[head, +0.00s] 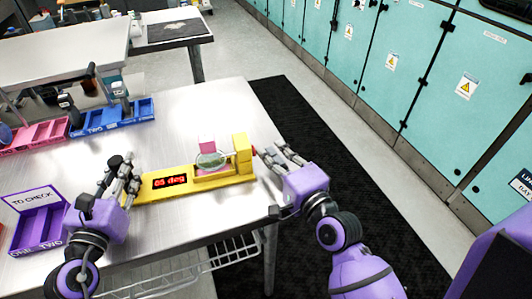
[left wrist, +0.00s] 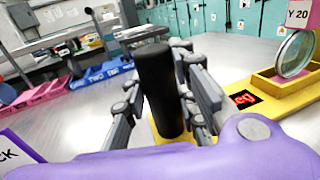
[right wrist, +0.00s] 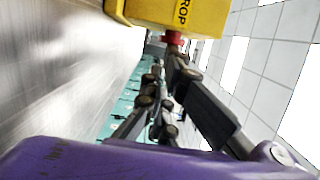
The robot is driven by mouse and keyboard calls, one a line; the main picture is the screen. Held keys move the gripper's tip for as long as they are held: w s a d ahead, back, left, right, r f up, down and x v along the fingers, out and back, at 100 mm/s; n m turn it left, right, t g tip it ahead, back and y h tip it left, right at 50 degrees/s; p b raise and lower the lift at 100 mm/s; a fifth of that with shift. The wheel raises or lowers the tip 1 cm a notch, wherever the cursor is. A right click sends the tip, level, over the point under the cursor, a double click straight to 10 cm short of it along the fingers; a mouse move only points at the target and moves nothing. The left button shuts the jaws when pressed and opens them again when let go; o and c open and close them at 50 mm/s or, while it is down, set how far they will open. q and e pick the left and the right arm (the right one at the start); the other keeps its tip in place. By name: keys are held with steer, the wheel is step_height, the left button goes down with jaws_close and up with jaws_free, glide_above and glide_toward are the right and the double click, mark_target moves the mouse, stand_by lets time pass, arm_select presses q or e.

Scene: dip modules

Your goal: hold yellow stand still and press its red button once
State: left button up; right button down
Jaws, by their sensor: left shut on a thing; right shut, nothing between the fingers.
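The yellow stand (head: 215,181) lies on the metal table, with a red digit display (head: 170,181), a round glass (head: 211,160) and an upright yellow block (head: 242,152) at its right end. The red button (right wrist: 173,38) sticks out of that block's outer side. My left gripper (head: 128,172) is shut on the stand's upright black handle (left wrist: 160,90) at the left end. My right gripper (head: 268,153) is shut and empty, its fingertips at the red button; whether they touch it I cannot tell.
A purple "TO CHECK" bin (head: 38,228) stands left of my left gripper. Blue (head: 110,117) and pink (head: 35,137) bins sit at the table's far left. A wire basket (head: 200,264) hangs under the front edge. The table behind the stand is clear.

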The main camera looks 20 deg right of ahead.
steer(key=shift+s+d, duration=0.1)
steer(key=shift+d, duration=1.1)
arm_select(q)
steer(key=shift+d, duration=0.1)
arm_select(e)
steer(key=shift+s+d+f, duration=0.1)
steer(key=shift+s+d, duration=0.05)
steer(key=shift+s, duration=0.35)
steer(key=shift+s+d+f, duration=0.1)
steer(key=shift+s+d, duration=0.05)
steer(key=shift+s, duration=0.3)
steer(key=s, duration=0.2)
steer(key=s+d, duration=0.1)
steer(key=s, duration=0.5)
steer(key=shift+d+r, duration=0.15)
steer(key=shift+r, duration=0.1)
arm_select(q)
steer(key=shift+a, duration=0.2)
steer(key=o, duration=1.2)
